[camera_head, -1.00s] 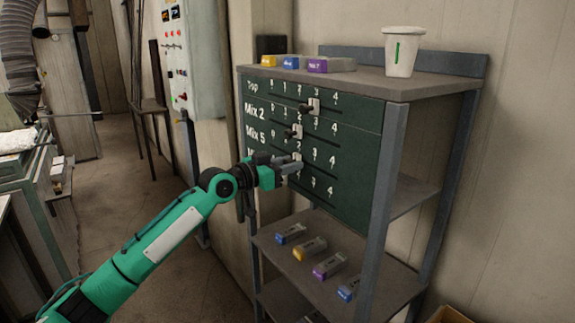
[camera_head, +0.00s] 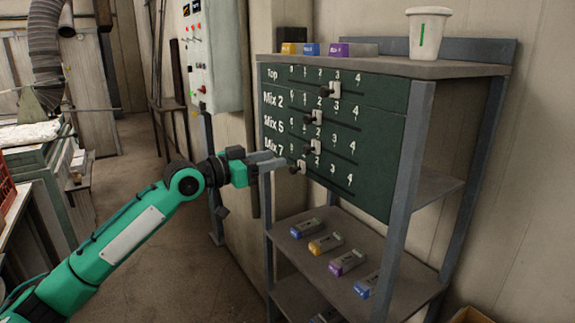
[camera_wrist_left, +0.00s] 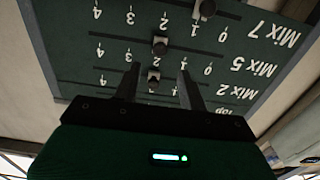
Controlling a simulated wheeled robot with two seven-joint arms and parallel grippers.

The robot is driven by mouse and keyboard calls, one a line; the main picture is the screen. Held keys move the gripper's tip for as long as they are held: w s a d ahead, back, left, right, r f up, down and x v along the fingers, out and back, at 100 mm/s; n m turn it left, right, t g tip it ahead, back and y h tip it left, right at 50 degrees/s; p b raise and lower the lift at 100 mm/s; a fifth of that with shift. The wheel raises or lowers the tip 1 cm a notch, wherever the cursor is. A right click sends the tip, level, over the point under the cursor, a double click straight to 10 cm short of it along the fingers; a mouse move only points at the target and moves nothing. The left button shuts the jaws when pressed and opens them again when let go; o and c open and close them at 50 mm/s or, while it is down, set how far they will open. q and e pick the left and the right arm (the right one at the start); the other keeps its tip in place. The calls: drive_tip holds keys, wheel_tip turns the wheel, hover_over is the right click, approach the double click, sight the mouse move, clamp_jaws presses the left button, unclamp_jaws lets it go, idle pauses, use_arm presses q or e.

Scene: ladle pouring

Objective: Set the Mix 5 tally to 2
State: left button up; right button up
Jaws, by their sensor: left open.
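The dark green tally board (camera_head: 385,150) has rows Top, Mix 2, Mix 5 and Mix 7, each numbered 0 to 4. The Mix 5 slider (camera_head: 315,147) stands at about 2; it also shows in the left wrist view (camera_wrist_left: 160,45), where the board is upside down. The Mix 2 slider (camera_head: 316,117) is at about 2, the Top slider (camera_head: 333,90) near 3, the Mix 7 slider (camera_head: 300,167) near 1. My left gripper (camera_head: 283,163) is open and empty, in front of the board's lower left, its fingers (camera_wrist_left: 157,82) apart from the sliders.
A white cup (camera_head: 429,35) with a green stripe and several coloured blocks (camera_head: 338,50) stand on the rack top. Several more blocks (camera_head: 326,243) lie on the shelf (camera_head: 400,270) below the board. A control cabinet (camera_head: 210,60) hangs on the wall left of the rack.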

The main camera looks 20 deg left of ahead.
use_arm(q)
drive_tip(key=v, duration=0.3)
drive_tip(key=shift+b, duration=0.4)
